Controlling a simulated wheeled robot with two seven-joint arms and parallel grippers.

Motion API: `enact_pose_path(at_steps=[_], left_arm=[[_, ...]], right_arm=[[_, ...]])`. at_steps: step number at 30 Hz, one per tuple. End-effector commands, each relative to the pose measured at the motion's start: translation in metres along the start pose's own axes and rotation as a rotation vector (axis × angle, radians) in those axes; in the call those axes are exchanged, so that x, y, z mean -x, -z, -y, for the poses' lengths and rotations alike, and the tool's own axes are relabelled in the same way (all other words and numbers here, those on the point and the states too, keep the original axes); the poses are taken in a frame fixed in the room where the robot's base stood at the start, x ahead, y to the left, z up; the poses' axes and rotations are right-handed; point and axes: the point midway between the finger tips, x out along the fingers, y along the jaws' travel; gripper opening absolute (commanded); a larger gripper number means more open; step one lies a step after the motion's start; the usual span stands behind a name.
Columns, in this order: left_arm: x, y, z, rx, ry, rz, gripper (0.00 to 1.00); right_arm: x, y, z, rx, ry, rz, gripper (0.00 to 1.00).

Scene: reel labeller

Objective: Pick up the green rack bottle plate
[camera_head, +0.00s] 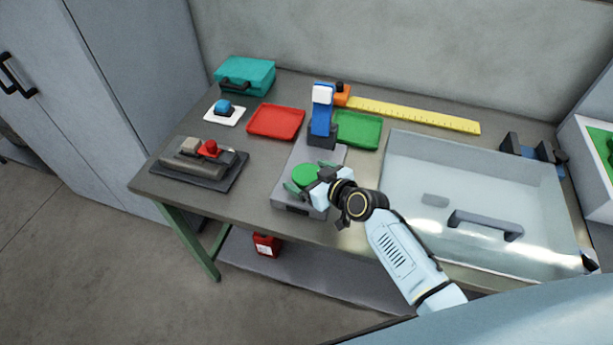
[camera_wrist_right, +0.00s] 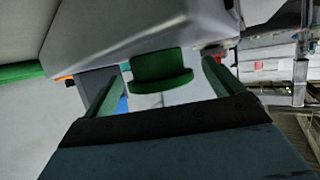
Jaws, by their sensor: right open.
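A round green plate (camera_head: 305,174) sits on the front part of a grey device (camera_head: 283,199) with a blue and white upright head (camera_head: 321,118) behind it. In the right wrist view the green piece (camera_wrist_right: 162,72) shows between my two fingers, with a gap on each side. My right gripper (camera_head: 311,180) is open at the plate, its green fingertips to either side of it. It also shows in the right wrist view (camera_wrist_right: 160,88). Part of the plate's near right side is hidden by the gripper. My left gripper is out of view.
A red tray (camera_head: 276,121) and a green tray (camera_head: 358,129) lie behind the device. A yellow ruler (camera_head: 420,114) lies at the back. A clear lidded box (camera_head: 415,150) with a handle stands to the right. A dark fixture (camera_head: 200,165) sits left; bare table (camera_head: 258,172) lies between.

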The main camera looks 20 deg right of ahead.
Motion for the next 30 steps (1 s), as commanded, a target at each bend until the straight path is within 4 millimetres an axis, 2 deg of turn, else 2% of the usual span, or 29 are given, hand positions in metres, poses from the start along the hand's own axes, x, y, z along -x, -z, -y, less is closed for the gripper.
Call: enact_pose_path(at_steps=[9,21,27,30], left_arm=[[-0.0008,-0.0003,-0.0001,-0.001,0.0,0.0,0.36],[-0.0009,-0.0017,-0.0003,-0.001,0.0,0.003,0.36],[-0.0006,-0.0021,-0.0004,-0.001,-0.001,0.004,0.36],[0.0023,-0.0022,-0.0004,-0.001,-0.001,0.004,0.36]], right_arm=[[-0.006,-0.0003,0.0,0.001,0.0,0.001,0.93],[-0.0058,0.0,-0.0002,0.001,0.0,0.0,0.42],[-0.0055,0.0007,-0.0002,0.001,0.0,0.0,0.39],[-0.0029,0.0078,0.0,0.001,0.001,-0.001,0.39]])
